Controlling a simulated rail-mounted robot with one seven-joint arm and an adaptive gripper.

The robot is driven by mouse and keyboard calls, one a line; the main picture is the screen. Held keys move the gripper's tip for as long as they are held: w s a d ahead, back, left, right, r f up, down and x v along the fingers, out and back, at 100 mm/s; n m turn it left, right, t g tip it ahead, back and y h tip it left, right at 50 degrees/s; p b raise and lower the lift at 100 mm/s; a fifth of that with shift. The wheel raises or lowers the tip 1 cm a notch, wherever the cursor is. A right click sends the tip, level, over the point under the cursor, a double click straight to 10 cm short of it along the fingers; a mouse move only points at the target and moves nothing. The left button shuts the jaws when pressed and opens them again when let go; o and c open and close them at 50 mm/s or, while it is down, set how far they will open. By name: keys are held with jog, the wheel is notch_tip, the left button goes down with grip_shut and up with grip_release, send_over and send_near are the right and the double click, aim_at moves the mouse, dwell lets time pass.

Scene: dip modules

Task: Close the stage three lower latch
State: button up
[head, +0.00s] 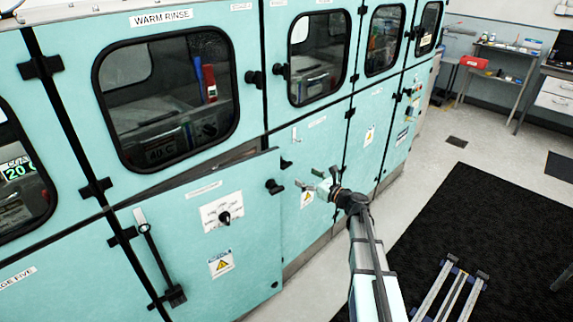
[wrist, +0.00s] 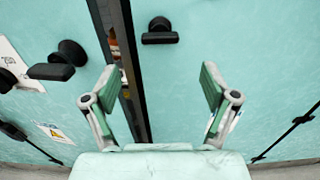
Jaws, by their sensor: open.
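In the head view, the lower teal door (head: 245,245) below the WARM RINSE window stands slightly ajar, with a dark gap along its top. A black latch (head: 274,187) sits near its right edge; it also shows at left in the wrist view (wrist: 62,62). A second black latch (head: 285,163) is on the neighbouring panel and shows at top centre in the wrist view (wrist: 160,31). I cannot read which is stage three. My gripper (head: 320,181) is open and empty, in front of the neighbouring panel. In the wrist view its fingers (wrist: 163,92) are apart, touching neither latch.
A dark vertical gap (wrist: 126,75) runs between door and panel. Upper windowed doors appear closed.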

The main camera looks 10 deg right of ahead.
aim_at(289, 167)
jog(key=p+x, duration=0.2)
jog(key=x, duration=0.8)
jog(key=shift+w+a+p, duration=0.2)
jog(key=shift+w+p, duration=0.1)
jog(key=shift+p, duration=0.05)
jog(key=c, duration=1.2)
